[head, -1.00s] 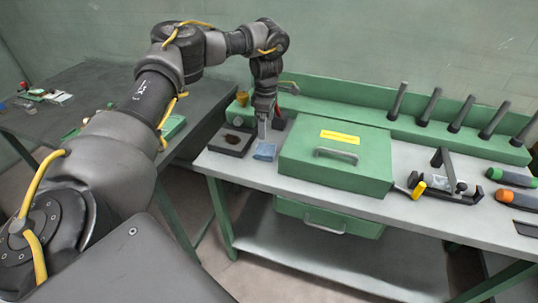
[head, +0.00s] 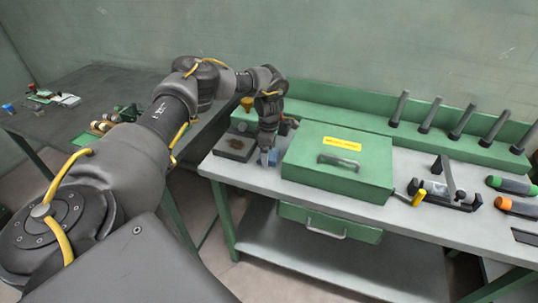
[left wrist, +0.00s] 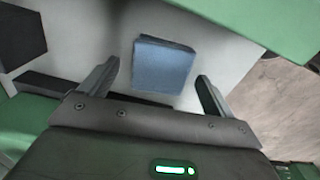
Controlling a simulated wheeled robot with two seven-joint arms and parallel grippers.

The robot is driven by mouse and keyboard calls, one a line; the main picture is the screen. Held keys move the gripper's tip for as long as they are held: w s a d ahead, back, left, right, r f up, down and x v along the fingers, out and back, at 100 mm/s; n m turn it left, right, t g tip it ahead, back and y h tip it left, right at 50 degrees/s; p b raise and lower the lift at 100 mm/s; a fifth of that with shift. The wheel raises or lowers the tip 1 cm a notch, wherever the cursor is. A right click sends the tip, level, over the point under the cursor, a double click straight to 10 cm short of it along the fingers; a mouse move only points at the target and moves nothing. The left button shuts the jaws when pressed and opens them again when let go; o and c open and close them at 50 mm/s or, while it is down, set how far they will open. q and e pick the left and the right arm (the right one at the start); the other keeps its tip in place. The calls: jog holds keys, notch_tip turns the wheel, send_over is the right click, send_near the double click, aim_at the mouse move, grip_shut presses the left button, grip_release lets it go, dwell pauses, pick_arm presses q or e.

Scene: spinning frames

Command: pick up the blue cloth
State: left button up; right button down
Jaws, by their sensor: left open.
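The blue cloth (left wrist: 163,66) is a small folded square lying on the light grey workbench top. In the left wrist view it lies ahead of and between my two fingers, with a gap on each side. In the head view a bit of the cloth (head: 273,158) shows beside the fingers, partly hidden by them, left of the green box. My left gripper (head: 266,160) is open, points down and is close above the cloth, holding nothing. My right gripper is not in view.
The green box (head: 337,175) with a yellow label stands right of the cloth. A dark tray (head: 234,148) sits left of it. Black handles stand along the green back ledge (head: 460,143). A dark clamp-like tool (head: 446,190) and screwdriver-like tools lie farther right.

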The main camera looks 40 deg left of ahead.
pick_arm(q)
jog(key=shift+f, duration=0.55)
jog(key=c, duration=1.1)
jog(key=shift+o, duration=0.2)
jog(key=shift+r, duration=0.1)
